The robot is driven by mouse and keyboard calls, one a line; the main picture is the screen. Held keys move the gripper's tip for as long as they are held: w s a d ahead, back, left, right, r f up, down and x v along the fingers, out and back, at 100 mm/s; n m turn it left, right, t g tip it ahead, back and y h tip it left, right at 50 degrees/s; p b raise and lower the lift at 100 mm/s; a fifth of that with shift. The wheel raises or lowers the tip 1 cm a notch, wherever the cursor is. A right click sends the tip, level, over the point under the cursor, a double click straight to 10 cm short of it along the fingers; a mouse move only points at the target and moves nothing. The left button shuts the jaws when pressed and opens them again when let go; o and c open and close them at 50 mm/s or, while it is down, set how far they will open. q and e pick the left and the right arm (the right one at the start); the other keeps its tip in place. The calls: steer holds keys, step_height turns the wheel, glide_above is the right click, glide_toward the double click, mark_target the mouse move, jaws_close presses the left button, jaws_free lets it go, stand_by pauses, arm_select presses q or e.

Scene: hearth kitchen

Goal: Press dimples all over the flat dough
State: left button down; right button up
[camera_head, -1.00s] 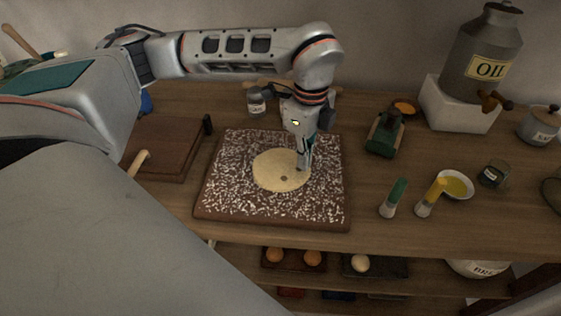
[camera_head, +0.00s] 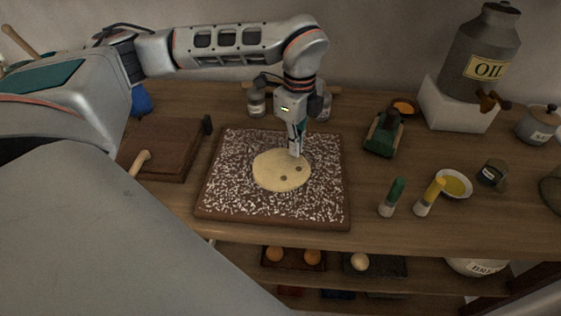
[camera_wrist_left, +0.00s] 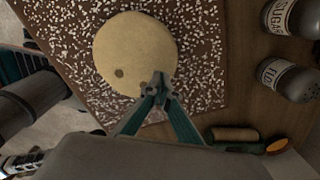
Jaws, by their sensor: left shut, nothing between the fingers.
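The flat dough (camera_head: 270,178) is a pale round disc on a dark board (camera_head: 328,205) speckled with white flour. My left gripper (camera_head: 296,155) is shut and empty, pointing down at the dough's back right edge. I cannot tell whether its tips touch the dough. In the left wrist view the dough (camera_wrist_left: 130,45) shows beyond the shut fingertips (camera_wrist_left: 158,80), which cover part of its edge. My right gripper is not in view.
A wooden board (camera_head: 165,150) lies left of the floured board. Shakers (camera_head: 256,102) stand behind it. A green-handled brush (camera_head: 392,198), a yellow-handled one (camera_head: 429,197), an oil bowl (camera_head: 455,184) and a large oil can (camera_head: 482,50) are on the right.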

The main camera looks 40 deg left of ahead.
arm_select(q)
steer(key=shift+f, duration=0.2)
steer(key=shift+f+b, duration=0.35)
steer(key=shift+f, duration=0.3)
steer(key=shift+s+f, duration=0.1)
steer(key=shift+f, duration=0.1)
stand_by(0.8)
steer(key=shift+r+p, duration=0.8)
steer(key=shift+r, duration=0.2)
